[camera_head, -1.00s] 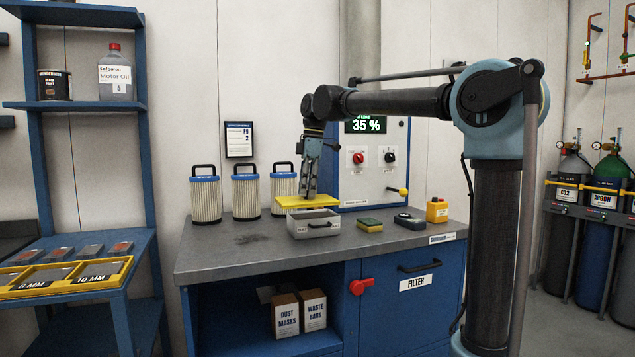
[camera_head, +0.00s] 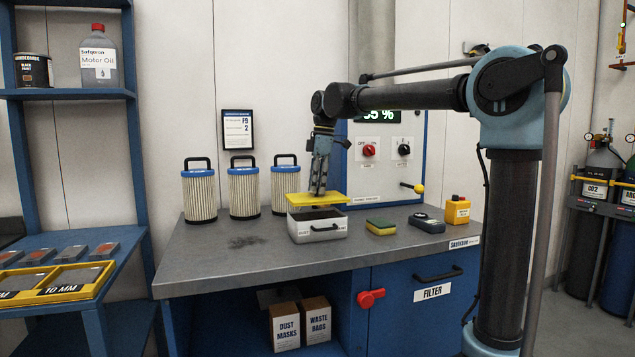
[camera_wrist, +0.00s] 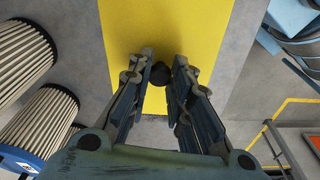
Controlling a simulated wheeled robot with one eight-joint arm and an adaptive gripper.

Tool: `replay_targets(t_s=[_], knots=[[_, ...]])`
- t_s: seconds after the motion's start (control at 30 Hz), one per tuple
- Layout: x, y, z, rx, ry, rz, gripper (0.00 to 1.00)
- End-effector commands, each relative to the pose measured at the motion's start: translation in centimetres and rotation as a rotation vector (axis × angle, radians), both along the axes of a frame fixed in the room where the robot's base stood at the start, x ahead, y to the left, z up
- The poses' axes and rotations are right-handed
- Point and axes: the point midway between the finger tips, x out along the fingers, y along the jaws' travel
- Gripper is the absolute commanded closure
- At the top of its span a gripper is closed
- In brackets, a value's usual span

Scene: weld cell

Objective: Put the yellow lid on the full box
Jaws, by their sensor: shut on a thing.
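The yellow lid (camera_head: 317,199) is a flat rectangular plate with a dark knob (camera_wrist: 160,73) on top. My gripper (camera_head: 318,192) is shut on this knob; the wrist view shows the two fingers on either side of it. In the wrist view the lid fills the upper middle and hides the box.
Several filter cartridges (camera_head: 243,192) stand behind to the left. Right of the box on the grey bench (camera_head: 215,263) are a yellow-green sponge (camera_head: 381,227), a dark device (camera_head: 427,223) and a yellow device (camera_head: 457,210). The control panel (camera_head: 376,170) stands behind.

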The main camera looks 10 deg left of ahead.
Motion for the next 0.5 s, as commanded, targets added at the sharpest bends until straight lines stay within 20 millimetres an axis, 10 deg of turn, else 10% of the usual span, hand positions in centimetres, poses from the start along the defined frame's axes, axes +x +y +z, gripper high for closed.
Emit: replay_targets(t_s=[0.5], knots=[[0.1, -0.2, -3.6, 0.000, 0.000, -0.004, 1.00]])
